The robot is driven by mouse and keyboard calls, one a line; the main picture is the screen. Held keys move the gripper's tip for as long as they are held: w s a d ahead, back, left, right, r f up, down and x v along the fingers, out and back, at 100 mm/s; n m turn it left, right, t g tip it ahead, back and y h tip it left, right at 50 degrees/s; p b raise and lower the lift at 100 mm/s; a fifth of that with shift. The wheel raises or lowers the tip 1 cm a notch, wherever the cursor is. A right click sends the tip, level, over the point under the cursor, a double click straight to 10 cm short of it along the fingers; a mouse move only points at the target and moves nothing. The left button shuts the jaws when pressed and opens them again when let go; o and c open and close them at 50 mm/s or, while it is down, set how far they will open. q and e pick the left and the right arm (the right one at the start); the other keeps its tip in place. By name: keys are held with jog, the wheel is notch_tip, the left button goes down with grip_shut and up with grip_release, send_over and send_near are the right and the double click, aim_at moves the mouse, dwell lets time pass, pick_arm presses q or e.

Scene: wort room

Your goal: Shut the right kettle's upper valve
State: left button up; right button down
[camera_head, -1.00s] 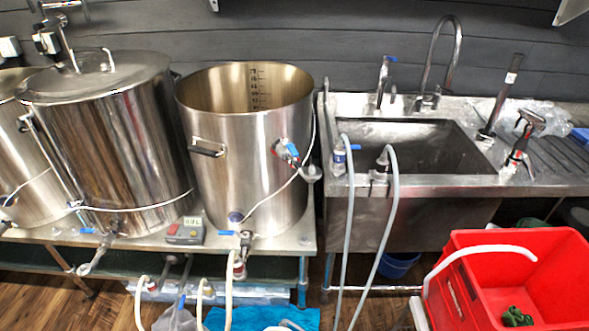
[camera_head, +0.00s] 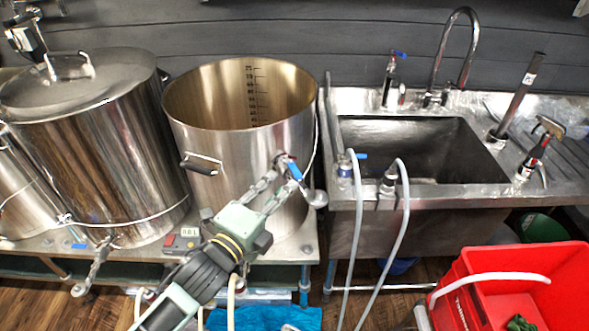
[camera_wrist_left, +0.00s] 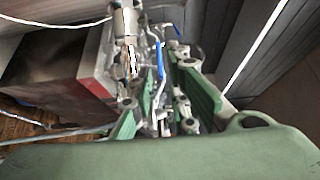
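The right kettle (camera_head: 235,148) is a tall, open-topped steel pot on the bench. Its upper valve, with a blue lever handle (camera_head: 294,170), sits on the right front of its wall. The handle slants down to the right in the head view. My left gripper (camera_head: 277,180) reaches up from the lower left, its fingers just beside the valve. In the left wrist view the gripper (camera_wrist_left: 160,103) is open, and the blue handle (camera_wrist_left: 160,60) shows just beyond and between the fingertips. I cannot tell whether a finger touches it. My right gripper is not in view.
A lidded kettle (camera_head: 100,150) stands to the left. A sink (camera_head: 420,140) with hoses (camera_head: 405,215) is to the right. A red tub (camera_head: 465,300) sits at the lower right. A small controller box (camera_head: 183,240) is on the bench, partly beside my arm.

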aim_at(293, 174)
pick_arm(q)
jog(key=p+x, duration=0.1)
jog(key=x, duration=0.6)
jog(key=shift+w, duration=0.1)
grip_shut()
dwell(0.3)
